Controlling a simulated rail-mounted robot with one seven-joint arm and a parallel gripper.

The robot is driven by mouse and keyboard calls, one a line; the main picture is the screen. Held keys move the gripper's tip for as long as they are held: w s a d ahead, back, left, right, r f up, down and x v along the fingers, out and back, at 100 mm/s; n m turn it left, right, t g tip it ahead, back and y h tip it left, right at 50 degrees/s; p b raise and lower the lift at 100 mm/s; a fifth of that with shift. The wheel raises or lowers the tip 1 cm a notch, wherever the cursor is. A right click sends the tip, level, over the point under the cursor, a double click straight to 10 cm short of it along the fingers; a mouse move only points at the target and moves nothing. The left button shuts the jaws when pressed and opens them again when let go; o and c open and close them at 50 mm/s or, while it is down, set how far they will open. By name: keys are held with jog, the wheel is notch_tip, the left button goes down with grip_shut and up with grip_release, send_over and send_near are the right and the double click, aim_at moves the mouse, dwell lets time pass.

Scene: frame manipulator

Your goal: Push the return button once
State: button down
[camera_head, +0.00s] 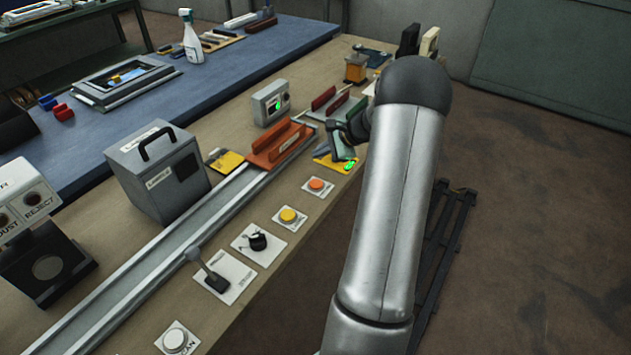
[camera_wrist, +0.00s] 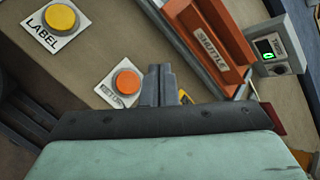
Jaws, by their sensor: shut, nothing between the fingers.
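The orange round button (camera_head: 316,184) sits on a white square plate near the table's right edge.
A yellow button (camera_wrist: 60,17) marked LABEL is beside the orange one. A black knob (camera_head: 258,241), a lever (camera_head: 207,270) and a SCAN button (camera_head: 176,341) stand nearer. The orange shuttle (camera_wrist: 209,45) sits on the rail (camera_head: 190,240). A small box with a green display (camera_head: 270,103) is behind.

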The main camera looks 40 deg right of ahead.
aim_at(320, 184)
dwell(0.3)
jog(key=shift+f+b, duration=2.9)
jog(key=shift+f, duration=1.5)
jog(key=shift+f, duration=0.1)
jog(key=shift+f+b, duration=0.3)
jog(key=shift+b, duration=0.15)
jog(key=shift+a+f+b, duration=0.1)
jog(key=shift+f+b, duration=0.35)
jog(key=shift+r, duration=0.1)
jog(key=shift+r+p, duration=0.45)
jog(key=shift+r, duration=0.3)
